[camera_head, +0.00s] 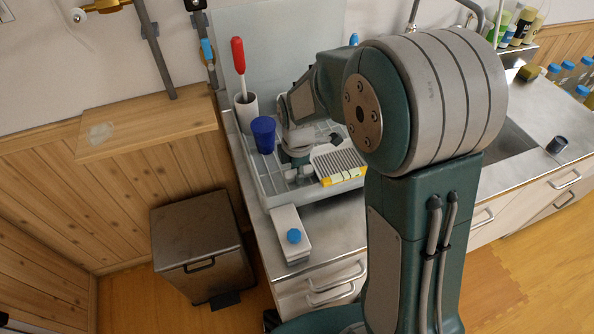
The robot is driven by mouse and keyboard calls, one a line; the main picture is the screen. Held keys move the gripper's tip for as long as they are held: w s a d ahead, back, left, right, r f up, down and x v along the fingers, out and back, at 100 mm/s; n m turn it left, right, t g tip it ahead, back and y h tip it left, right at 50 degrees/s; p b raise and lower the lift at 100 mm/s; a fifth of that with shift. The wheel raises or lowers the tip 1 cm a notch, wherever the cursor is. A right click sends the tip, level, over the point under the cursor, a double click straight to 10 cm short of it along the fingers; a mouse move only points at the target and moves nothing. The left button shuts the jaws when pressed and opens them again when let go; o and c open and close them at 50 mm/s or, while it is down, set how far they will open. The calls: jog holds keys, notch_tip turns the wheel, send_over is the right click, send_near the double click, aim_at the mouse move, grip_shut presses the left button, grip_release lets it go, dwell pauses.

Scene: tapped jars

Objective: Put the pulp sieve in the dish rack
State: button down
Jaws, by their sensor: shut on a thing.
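The dish rack (256,178) is a pale grey, low-walled tray on the steel counter, left of my big arm link. My gripper (297,172) is low inside the rack's outline, between a blue cup and a ridged white piece. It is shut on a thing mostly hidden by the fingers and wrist. I cannot make out its shape, or whether it touches the rack floor. I cannot identify the pulp sieve for certain anywhere else in view.
The blue cup (264,134) and the ridged white piece with a yellow edge (340,166) flank my gripper. A red-handled brush (238,58) stands in a white holder behind. A bin (198,235) stands left.

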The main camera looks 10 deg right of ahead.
jog(key=shift+c, duration=2.1)
grip_release()
jog(key=shift+r, duration=0.1)
notch_tip(320, 180, up, 12)
jog(key=s+d+r+m+t, duration=0.3)
jog(key=s+d+m, duration=0.1)
jog(key=s+m, duration=0.5)
jog(key=s+d+r+m+t, duration=0.2)
jog(key=s+d+r+m, duration=0.1)
jog(key=s+m, duration=0.7)
jog(key=shift+d+r+m+t, duration=0.4)
jog(key=shift+m, duration=0.2)
